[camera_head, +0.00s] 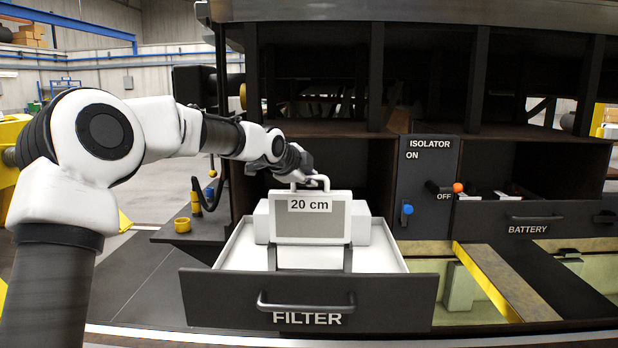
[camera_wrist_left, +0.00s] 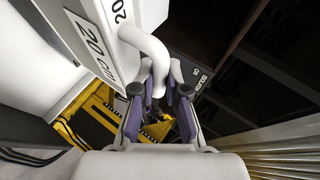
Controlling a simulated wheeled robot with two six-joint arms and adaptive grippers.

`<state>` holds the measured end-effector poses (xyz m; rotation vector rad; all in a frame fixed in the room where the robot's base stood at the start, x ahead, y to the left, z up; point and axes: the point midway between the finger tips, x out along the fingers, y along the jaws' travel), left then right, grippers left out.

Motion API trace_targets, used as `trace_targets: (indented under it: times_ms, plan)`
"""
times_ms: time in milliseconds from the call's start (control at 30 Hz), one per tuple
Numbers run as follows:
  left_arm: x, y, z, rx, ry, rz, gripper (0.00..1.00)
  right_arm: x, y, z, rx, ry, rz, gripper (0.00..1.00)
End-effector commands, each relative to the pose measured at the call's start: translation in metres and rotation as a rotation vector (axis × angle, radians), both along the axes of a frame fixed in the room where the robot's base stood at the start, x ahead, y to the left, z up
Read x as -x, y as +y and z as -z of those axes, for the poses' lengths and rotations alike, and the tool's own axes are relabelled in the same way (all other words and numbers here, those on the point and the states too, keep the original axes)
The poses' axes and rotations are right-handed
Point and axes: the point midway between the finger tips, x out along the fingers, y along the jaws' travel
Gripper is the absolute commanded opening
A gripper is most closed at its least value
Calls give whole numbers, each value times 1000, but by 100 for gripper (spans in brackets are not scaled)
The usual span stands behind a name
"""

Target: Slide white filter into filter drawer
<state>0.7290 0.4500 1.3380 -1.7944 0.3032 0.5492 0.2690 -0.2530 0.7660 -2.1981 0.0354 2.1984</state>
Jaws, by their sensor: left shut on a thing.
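The white filter (camera_head: 340,222) has a grey face, a "20 cm" label and a white handle on top. It is upright over the open filter drawer (camera_head: 220,300), in front of a white block in it; I cannot tell whether its bottom touches the drawer. My left gripper (camera_head: 298,175) is shut on the handle from above and behind. In the left wrist view the handle (camera_wrist_left: 146,45) runs down between the fingers (camera_wrist_left: 157,97), and the filter's labelled side (camera_wrist_left: 88,45) shows at upper left. My right gripper is not in view.
The isolator panel (camera_head: 428,190) with a blue knob and an orange-tipped lever stands right of the drawer. The battery drawer (camera_head: 535,218) is farther right. Dark posts and a shelf stand behind the filter.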

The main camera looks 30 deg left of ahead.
Motion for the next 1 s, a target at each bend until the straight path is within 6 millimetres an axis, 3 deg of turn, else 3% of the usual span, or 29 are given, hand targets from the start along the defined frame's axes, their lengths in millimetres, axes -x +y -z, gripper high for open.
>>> trace_targets:
  times_ms: [1000]
  plan:
    - [0,0,-2,-1,-2,0,0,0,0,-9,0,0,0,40]
